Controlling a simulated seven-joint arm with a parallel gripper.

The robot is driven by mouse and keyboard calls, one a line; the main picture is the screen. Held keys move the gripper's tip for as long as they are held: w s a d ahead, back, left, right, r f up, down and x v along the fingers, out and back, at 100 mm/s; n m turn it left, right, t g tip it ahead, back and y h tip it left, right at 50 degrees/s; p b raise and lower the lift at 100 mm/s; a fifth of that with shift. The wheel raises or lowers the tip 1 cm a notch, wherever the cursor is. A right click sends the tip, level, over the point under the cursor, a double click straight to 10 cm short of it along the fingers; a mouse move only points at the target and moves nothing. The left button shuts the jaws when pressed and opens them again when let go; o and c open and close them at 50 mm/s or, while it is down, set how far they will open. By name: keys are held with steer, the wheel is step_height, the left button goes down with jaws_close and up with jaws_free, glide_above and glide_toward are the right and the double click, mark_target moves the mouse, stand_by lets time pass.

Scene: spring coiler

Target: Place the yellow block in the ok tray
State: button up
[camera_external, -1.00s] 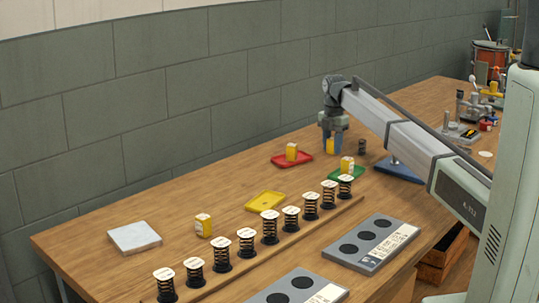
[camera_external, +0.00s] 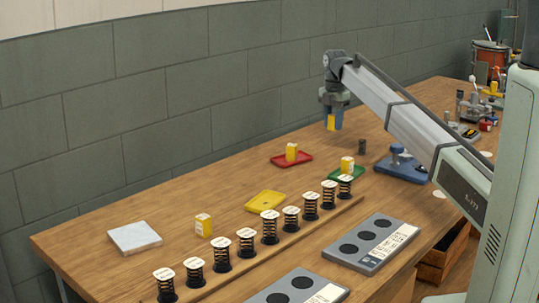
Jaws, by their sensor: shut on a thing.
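My gripper (camera_external: 335,117) is shut on a yellow block (camera_external: 331,124) and holds it in the air above the far part of the bench. Similar yellow blocks stand in the red tray (camera_external: 304,158), in the green tray (camera_external: 334,175) and on the bare wood at the left (camera_external: 203,225). The yellow tray (camera_external: 265,202) is empty. The held block is above and beyond the red and green trays. No writing on the trays can be read, so I cannot tell from a label which is the ok tray.
A row of black springs with white tops (camera_external: 270,226) runs along a wooden strip in front of the trays. A small dark cylinder (camera_external: 362,147) and a blue fixture (camera_external: 403,168) stand right of the trays. A pale square plate (camera_external: 134,237) lies far left. Bare wood lies behind the trays.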

steer(key=shift+r, duration=0.75)
steer(key=shift+a+r, duration=0.15)
steer(key=shift+a, duration=0.05)
steer(key=s+a+n, duration=0.2)
steer(key=s+a, duration=0.3)
steer(key=a, duration=0.7)
steer(key=s+a+r+n, duration=0.1)
steer(key=s+a+r, duration=0.1)
steer(key=s+a, duration=0.9)
steer(key=m, duration=1.2)
glide_above(265, 203)
steer(key=f, duration=0.1)
steer(key=shift+f, duration=5.2)
